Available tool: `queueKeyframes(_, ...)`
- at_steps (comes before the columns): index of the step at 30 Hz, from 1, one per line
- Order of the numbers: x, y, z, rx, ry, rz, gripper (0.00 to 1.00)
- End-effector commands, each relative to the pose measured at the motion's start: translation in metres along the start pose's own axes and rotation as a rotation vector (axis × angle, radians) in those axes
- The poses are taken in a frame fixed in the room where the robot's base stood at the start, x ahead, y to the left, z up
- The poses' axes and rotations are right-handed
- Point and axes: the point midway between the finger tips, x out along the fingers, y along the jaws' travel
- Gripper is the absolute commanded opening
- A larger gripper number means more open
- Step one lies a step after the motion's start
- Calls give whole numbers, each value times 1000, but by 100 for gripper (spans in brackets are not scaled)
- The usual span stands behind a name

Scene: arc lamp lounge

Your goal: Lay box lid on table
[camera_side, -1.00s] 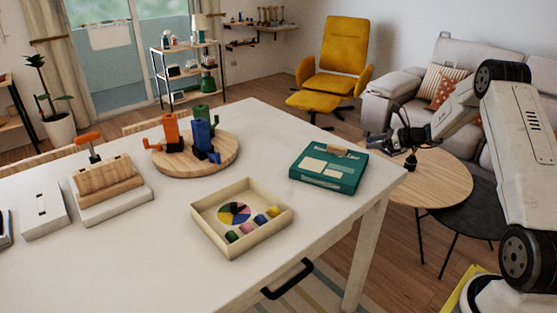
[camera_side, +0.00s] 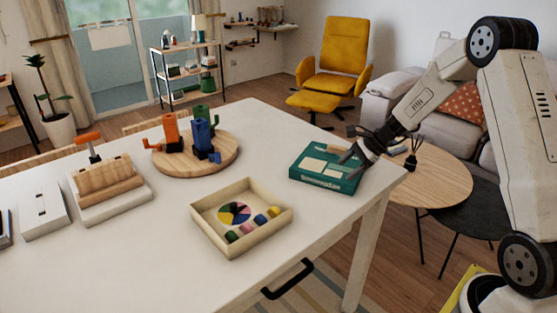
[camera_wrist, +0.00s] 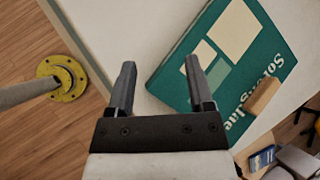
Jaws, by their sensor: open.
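The green box lid (camera_side: 299,160), with pale panels and white lettering, lies flat at the right end of the white table (camera_side: 170,245). A small wooden grip block (camera_wrist: 262,96) stands on it near one edge. Whether a box base is under the lid I cannot tell. My gripper (camera_side: 349,149) is open and empty over the lid's right part, close above it in the side view.
An open cream box (camera_side: 212,226) with a colour wheel and several small pieces stands left of the lid. A round wooden board (camera_side: 172,164) holds coloured figures. Bare tabletop lies in front of the lid. A round side table (camera_side: 440,185) stands beyond the right edge.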

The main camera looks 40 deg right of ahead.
Motion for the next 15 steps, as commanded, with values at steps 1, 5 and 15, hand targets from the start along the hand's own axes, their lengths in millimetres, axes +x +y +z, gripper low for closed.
queueKeyframes(1, 3, 16, 18, -111, 38, 54, 67)
queueKeyframes(5, 8, 58, 48, -414, 131, 187, 67)
queueKeyframes(15, -3, 155, 99, -1285, 281, 464, 67)
